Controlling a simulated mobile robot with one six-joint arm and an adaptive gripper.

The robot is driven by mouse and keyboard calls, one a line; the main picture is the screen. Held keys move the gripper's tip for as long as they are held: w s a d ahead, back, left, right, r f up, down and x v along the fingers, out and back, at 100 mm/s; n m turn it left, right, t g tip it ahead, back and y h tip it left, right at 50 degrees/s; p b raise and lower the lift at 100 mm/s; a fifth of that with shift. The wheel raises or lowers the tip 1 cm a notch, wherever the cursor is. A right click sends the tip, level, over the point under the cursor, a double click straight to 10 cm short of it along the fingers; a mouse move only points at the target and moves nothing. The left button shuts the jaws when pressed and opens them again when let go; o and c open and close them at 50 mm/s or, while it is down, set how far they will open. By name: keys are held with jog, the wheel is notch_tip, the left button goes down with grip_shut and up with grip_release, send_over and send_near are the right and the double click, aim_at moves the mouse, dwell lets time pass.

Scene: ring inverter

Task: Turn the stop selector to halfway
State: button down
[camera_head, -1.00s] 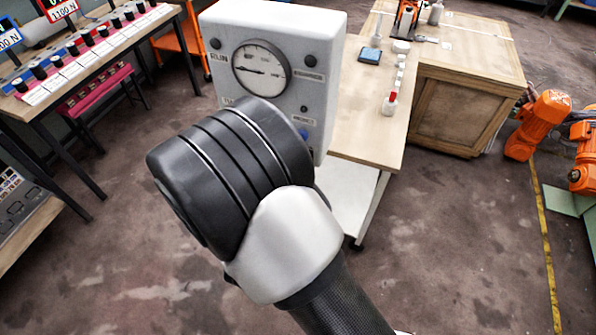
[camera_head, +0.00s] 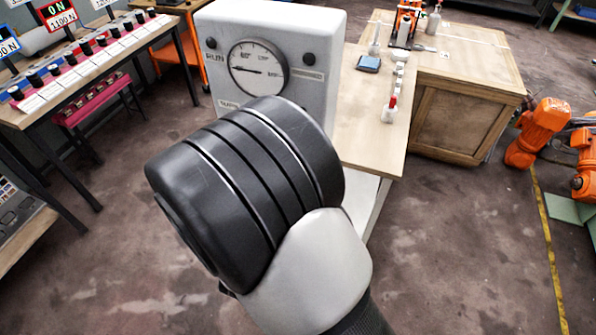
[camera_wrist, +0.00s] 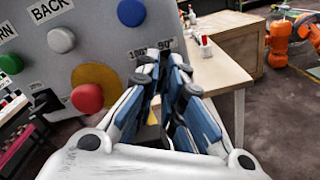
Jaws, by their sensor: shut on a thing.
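A pale grey control cabinet (camera_head: 317,22) stands ahead in the head view, its front panel partly behind my arm. In the wrist view, my gripper (camera_wrist: 166,62) is at the right part of this panel (camera_wrist: 93,20), just below small number labels (camera_wrist: 150,50). Its blue-padded fingers are closed together on something small at the panel. The stop selector is hidden by the fingers, so its angle cannot be read. In the head view my gripper is hidden behind my thick black and silver wrist.
A dial gauge (camera_head: 258,68) sits above. A wooden table (camera_head: 368,120) with small items stands to the right.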

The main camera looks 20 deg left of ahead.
jog(key=c, duration=1.7)
grip_release()
jog(key=shift+s, duration=0.1)
jog(key=s, duration=0.8)
jog(key=s+a, duration=0.1)
jog(key=s, duration=0.3)
jog(key=shift+w, duration=0.1)
